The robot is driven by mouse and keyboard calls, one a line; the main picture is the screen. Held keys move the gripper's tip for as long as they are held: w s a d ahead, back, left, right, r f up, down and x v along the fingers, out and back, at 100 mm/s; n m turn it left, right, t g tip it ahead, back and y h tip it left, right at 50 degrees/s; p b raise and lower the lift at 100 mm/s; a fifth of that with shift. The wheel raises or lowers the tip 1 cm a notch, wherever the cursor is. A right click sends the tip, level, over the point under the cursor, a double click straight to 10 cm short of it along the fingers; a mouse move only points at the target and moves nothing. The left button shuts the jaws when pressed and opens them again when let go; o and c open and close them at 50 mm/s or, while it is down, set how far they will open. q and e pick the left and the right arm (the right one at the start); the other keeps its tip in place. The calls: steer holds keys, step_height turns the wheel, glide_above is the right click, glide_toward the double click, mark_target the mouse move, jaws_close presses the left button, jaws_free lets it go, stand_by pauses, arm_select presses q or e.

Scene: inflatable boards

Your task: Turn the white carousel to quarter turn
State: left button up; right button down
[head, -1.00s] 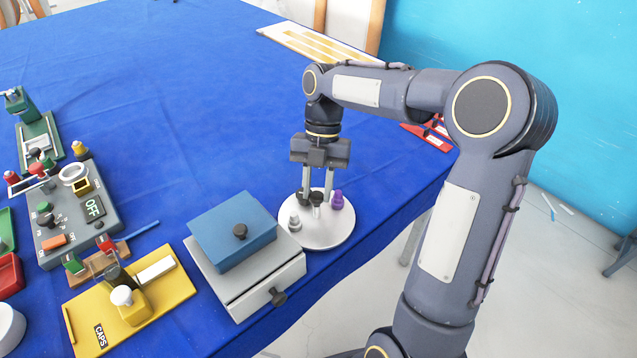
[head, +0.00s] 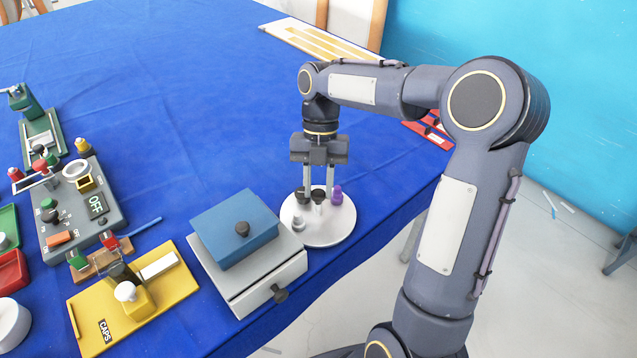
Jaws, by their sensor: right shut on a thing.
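The white carousel (head: 322,236) is a round disc near the right edge of the blue table. A grey peg (head: 298,222) stands at its front left and a purple peg (head: 337,194) at its back right. A black knob on a pale stem (head: 318,195) stands nearer its middle. My right gripper (head: 318,191) points straight down over the carousel. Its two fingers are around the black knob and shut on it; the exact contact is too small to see. My left gripper is out of view.
A grey box with a blue lid (head: 228,222) and a dark front knob stands close to the carousel's left. A yellow board (head: 165,305) and a grey switch panel (head: 120,215) lie further left.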

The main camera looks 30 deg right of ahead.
steer(key=c, duration=1.1)
jaws_free()
steer(key=v, duration=0.7)
steer(key=shift+w+d+r, duration=0.1)
steer(key=shift+r, duration=0.3)
